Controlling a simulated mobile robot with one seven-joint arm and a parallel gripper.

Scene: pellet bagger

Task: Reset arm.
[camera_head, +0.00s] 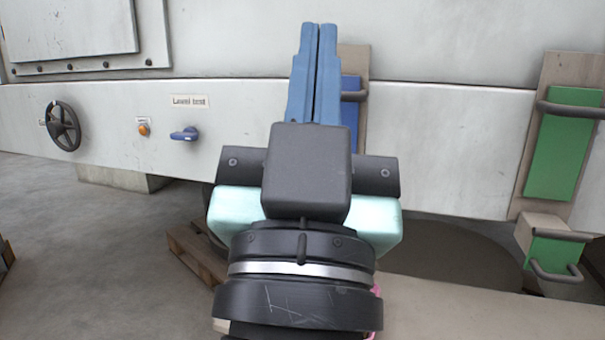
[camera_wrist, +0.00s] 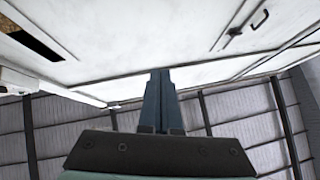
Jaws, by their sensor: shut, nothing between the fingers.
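My gripper (camera_head: 318,30) stands in the middle of the camera_head view, its two blue fingers pointing up and lying side by side with only a thin line between them. It is shut and holds nothing. Its black palm and my wrist fill the lower middle and hide part of the machine behind. In the camera_wrist view the shut fingers (camera_wrist: 160,75) stand in front of a white machine surface (camera_wrist: 150,35); I cannot tell how far apart they are.
The pale machine wall (camera_head: 430,130) carries a black handwheel (camera_head: 63,126), an orange button (camera_head: 143,129) and a blue valve handle (camera_head: 184,134). A blue panel (camera_head: 350,112) is partly hidden behind my gripper. A green panel with handles (camera_head: 562,145) is at right. A wooden pallet (camera_head: 196,255) lies below.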

